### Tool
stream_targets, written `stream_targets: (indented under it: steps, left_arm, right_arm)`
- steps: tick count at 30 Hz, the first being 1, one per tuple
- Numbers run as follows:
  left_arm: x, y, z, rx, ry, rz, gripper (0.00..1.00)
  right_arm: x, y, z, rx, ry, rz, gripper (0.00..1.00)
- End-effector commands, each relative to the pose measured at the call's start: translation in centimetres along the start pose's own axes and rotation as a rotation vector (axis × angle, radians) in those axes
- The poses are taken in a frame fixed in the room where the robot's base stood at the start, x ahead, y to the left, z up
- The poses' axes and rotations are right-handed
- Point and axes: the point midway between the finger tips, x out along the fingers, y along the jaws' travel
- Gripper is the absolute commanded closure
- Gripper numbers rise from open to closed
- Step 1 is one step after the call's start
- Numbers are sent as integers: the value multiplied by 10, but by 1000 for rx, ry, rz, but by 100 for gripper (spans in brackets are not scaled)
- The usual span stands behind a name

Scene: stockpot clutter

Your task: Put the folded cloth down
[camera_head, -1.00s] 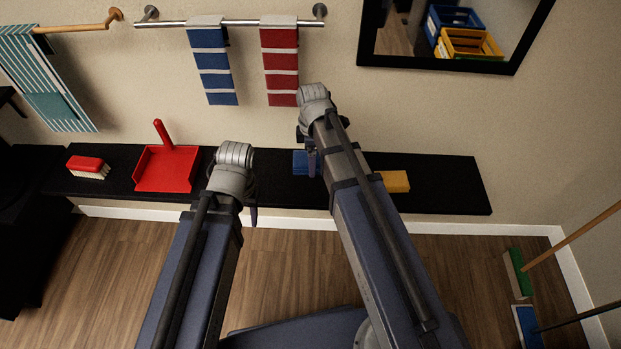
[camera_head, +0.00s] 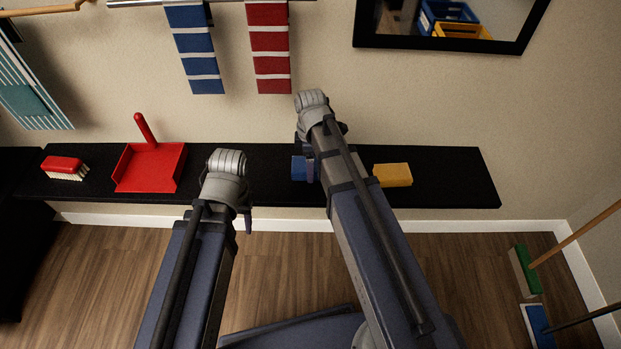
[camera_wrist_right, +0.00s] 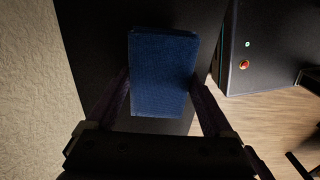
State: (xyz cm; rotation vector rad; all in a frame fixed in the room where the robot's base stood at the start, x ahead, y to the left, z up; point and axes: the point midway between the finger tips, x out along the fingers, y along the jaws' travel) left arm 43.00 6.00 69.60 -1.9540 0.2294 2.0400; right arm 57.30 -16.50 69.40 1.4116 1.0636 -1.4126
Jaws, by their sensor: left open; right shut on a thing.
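The folded cloth is a dark blue, flat block (camera_head: 299,168) over the black shelf in the head view, partly hidden by my right arm. In the right wrist view the cloth (camera_wrist_right: 163,72) sits between the two fingers, which are shut on its sides. My right gripper (camera_head: 309,171) is mostly hidden behind its own wrist. I cannot tell whether the cloth touches the shelf. My left gripper (camera_head: 245,221) is open and empty, at the shelf's front edge, left of the cloth.
The black shelf (camera_head: 440,185) holds a yellow block (camera_head: 392,175) right of the cloth, a red dustpan (camera_head: 148,168) and a red brush (camera_head: 64,166). Striped towels hang above. The shelf's right end is clear. Brooms stand at the far right.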

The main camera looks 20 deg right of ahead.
Motion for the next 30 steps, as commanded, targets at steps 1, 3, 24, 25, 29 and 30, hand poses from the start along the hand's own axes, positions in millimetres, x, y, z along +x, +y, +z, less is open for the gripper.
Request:
stream_targets:
  steps: [1, 3, 24, 25, 29, 30]
  left_arm:
    - [0, 0, 0, 0, 0, 0, 50]
    - [0, 0, 0, 0, 0, 0, 50]
    - [37, 4, -2, 0, 0, 0, 50]
    - [37, 4, -2, 0, 0, 0, 50]
    - [39, 4, -2, 0, 0, 0, 50]
    - [39, 4, -2, 0, 0, 0, 50]
  right_arm:
    - [0, 0, 0, 0, 0, 0, 58]
    - [0, 0, 0, 0, 0, 0, 58]
    - [37, 0, 0, 0, 0, 0, 58]
    - [38, 0, 0, 0, 0, 0, 58]
    - [40, 0, 0, 0, 0, 0, 10]
    - [39, 0, 0, 0, 0, 0, 6]
